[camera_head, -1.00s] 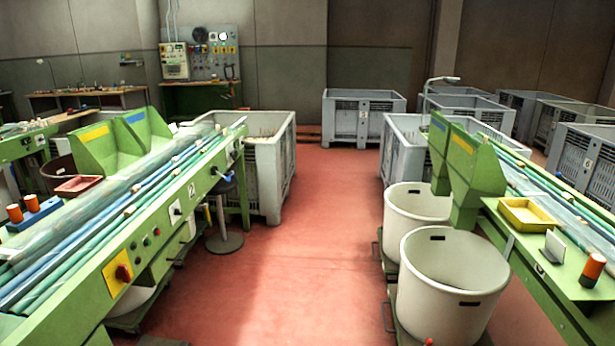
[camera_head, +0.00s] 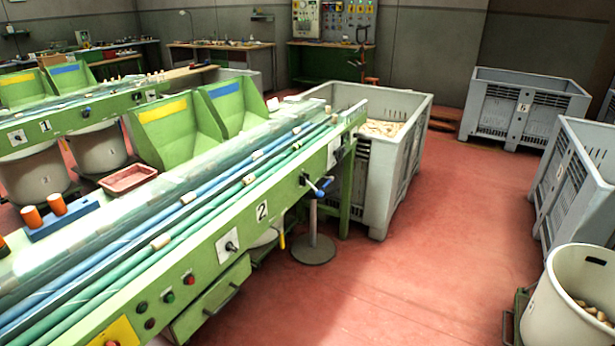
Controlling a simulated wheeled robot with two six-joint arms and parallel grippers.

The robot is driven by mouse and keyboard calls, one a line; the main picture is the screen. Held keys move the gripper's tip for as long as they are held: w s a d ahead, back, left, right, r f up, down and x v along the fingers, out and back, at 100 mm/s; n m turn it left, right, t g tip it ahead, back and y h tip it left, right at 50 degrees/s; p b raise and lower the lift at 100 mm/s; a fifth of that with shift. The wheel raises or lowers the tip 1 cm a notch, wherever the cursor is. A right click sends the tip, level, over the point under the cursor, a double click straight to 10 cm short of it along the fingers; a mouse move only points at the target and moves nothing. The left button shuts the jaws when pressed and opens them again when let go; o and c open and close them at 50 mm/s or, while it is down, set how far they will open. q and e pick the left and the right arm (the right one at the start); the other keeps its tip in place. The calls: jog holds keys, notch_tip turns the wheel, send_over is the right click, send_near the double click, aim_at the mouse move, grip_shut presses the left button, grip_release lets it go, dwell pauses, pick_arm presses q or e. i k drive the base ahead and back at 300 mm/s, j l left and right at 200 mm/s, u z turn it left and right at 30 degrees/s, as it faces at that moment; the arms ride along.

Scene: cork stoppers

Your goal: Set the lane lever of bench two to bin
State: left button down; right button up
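Bench two (camera_head: 218,262) is the green sorting bench with the number 2 plate (camera_head: 262,211) on its front side, running from the lower left to the middle. A lever with a blue handle (camera_head: 322,187) sticks out from its front side, near the far end; it looks like the lane lever. A dark knob on a white plate (camera_head: 230,246) sits nearer on the same side. I cannot read any lane markings at this size, so the lever's setting is unclear. Neither of my grippers is in view.
A grey crate (camera_head: 402,165) with corks stands at the bench's far end. A stool (camera_head: 313,250) stands on the floor below the lever. Bench one (camera_head: 60,120) is behind at left. A white tub (camera_head: 565,310) is at lower right. The red floor (camera_head: 440,260) between is clear.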

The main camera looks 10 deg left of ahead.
aim_at(320, 193)
jog(key=i+u, duration=0.1)
jog(key=i, duration=0.75)
jog(key=i+l, duration=0.1)
jog(key=i, duration=0.7)
jog(key=u, duration=0.05)
